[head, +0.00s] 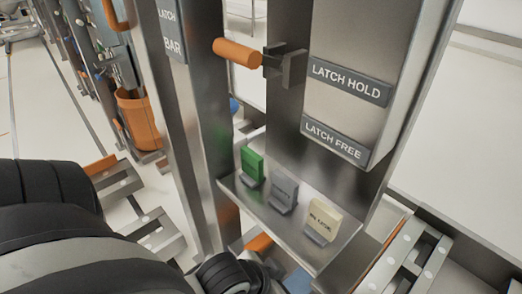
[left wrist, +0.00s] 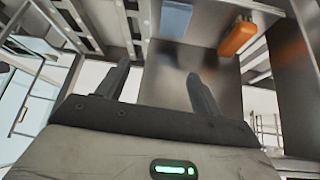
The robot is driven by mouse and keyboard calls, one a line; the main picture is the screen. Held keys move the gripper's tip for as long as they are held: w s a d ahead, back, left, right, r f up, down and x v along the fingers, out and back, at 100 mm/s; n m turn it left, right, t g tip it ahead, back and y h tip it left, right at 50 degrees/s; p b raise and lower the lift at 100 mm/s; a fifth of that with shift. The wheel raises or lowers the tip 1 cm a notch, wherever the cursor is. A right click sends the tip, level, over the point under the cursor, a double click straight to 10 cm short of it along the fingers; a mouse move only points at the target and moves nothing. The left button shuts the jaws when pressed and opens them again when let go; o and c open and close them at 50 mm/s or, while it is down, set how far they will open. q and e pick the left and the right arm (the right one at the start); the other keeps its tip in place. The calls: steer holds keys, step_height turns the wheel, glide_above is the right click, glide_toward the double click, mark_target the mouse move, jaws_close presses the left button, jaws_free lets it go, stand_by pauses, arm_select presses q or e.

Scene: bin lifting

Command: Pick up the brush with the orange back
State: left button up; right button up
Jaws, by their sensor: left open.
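An orange rounded piece (left wrist: 238,36), which looks like the brush with the orange back, is at the upper right of the left wrist view, by a metal panel. An orange piece (head: 260,242), perhaps the same thing, shows partly below the tag shelf in the head view. My left gripper (left wrist: 158,88) is open, with nothing between its fingers. The orange piece lies beyond the fingertips and to their right, apart from them. In the head view my left arm comes in from the left; its fingers are hidden. My right gripper is not in view.
A blue block (left wrist: 175,18) is left of the orange piece. A metal shelf (head: 330,249) holds green, grey and cream tags in front of the low area. An orange latch handle (head: 237,52) sticks out above. An orange bin (head: 138,120) stands left, behind metal posts.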

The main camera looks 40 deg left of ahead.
mark_target(263, 238)
arm_select(q)
steer(key=a+f+n+g+y, duration=0.1)
steer(key=a+f+g, duration=0.1)
steer(key=a+f, duration=1.4)
steer(key=w, duration=0.2)
steer(key=w+b, duration=0.1)
steer(key=w, duration=0.1)
steer(key=w+b, duration=0.1)
steer(key=w, duration=0.1)
steer(key=shift+w+a+f, duration=0.25)
steer(key=shift+w+a, duration=0.1)
steer(key=shift+w, duration=0.05)
steer(key=shift+w+d, duration=0.1)
steer(key=shift+w, duration=0.8)
steer(key=w, duration=0.1)
steer(key=w+b, duration=0.1)
steer(key=w, duration=0.2)
steer(key=shift+w+d+f, duration=0.15)
steer(key=shift+d+f, duration=0.05)
steer(key=shift+f, duration=0.3)
steer(key=shift+f, duration=0.25)
steer(key=shift+c, duration=0.3)
